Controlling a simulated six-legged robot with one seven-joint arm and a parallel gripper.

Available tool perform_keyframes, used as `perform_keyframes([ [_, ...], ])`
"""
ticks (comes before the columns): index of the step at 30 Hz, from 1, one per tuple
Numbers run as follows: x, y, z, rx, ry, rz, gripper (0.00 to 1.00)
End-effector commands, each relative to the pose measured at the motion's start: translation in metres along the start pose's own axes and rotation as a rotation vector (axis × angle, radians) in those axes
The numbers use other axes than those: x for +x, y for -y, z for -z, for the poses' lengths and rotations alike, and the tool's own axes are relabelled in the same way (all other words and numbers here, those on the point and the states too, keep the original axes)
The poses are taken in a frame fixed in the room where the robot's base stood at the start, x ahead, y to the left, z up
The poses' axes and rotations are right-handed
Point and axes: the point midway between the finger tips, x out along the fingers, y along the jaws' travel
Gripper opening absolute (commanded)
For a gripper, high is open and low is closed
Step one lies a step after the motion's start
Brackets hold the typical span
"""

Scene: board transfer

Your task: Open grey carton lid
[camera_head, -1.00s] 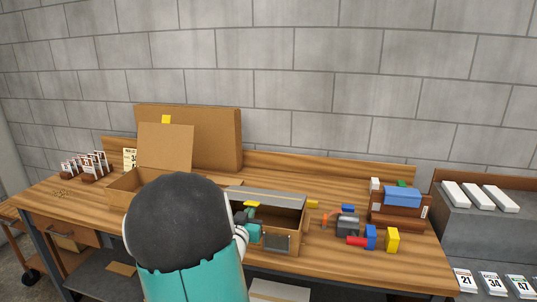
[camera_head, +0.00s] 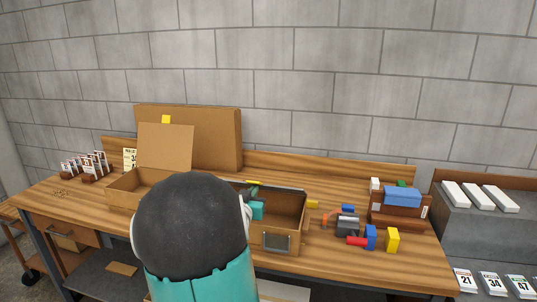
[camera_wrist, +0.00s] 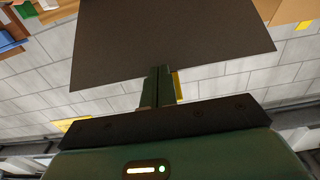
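The grey carton (camera_head: 282,241) is an open-topped brown box with a small grey plate on its front, near the middle of the bench. Its grey lid (camera_head: 285,188) shows almost edge-on as a thin dark line along the carton's back. In the wrist view the lid (camera_wrist: 170,40) is a broad dark panel in front of the fingertips. My gripper (camera_head: 255,190) is at the carton's left part, by the lid, partly hidden by my arm. In the wrist view its fingers (camera_wrist: 160,72) are together at the lid's edge, with a yellow piece (camera_wrist: 178,86) beside them.
Another open carton (camera_head: 122,190) with a raised flap stands to the left. Blue, red and yellow blocks (camera_head: 392,240) and a grey item lie to the right. A brown box with a blue item (camera_head: 402,197) is behind them. Grey shelving (camera_head: 480,235) stands at far right.

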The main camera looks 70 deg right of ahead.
Motion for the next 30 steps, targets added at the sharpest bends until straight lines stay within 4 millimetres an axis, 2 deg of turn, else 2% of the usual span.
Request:
perform_keyframes([
  [14,0.021,0.000,0.023,0.001,-0.001,0.000,0.00],
  [30,0.054,0.000,0.032,0.000,-0.001,-0.001,0.00],
])
